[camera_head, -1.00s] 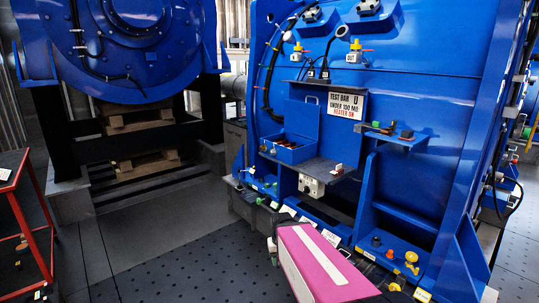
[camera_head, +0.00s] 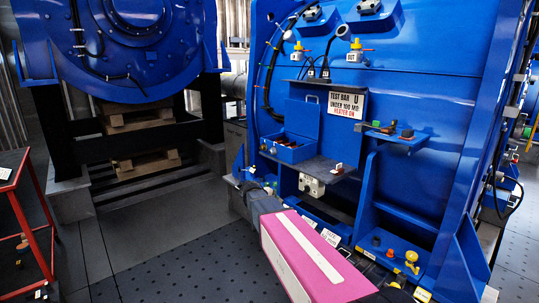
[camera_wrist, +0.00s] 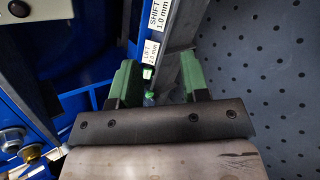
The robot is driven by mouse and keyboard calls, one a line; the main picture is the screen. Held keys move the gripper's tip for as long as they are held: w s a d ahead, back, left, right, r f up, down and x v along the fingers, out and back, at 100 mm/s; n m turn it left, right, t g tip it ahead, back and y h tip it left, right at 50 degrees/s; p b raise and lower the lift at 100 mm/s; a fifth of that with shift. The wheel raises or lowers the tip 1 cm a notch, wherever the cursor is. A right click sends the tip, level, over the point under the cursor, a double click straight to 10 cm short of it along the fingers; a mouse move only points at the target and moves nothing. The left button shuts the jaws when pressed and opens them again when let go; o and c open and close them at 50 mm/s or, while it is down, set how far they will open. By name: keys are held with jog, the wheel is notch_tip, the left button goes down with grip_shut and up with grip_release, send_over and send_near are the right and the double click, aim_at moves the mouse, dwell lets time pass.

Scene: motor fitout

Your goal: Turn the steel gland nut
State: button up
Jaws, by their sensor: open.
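My gripper (camera_wrist: 158,86) is open in the wrist view, with its two green fingers spread over the edge of the blue motor base. A small green and white part (camera_wrist: 149,90) shows between the fingers, beside the LIFT label (camera_wrist: 151,54). In the head view, the dark end of my arm is at the lower left corner of the blue motor housing (camera_head: 440,100), and the fingertips are hard to make out. A round silver and brass fitting (camera_wrist: 12,138) is at the left edge of the wrist view. I cannot tell which part is the steel gland nut.
An open blue box (camera_head: 291,152) sits on the housing's dark shelf (camera_head: 325,170). A yellow fitting (camera_head: 411,257) stands on the lower ledge at right. A red-framed table (camera_head: 30,220) is at the far left. The dark dotted floor (camera_head: 185,268) is clear.

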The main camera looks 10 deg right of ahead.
jog(key=w+a+r+n+t+h, duration=0.2)
jog(key=w+a+r+n+h, duration=0.15)
jog(key=w+r, duration=0.45)
jog(key=n+t+h, duration=0.3)
jog(key=n, duration=0.1)
send_near(270, 153)
jog(key=x, duration=1)
jog(key=shift+w, duration=0.2)
jog(key=shift+a, duration=0.1)
jog(key=c, duration=0.6)
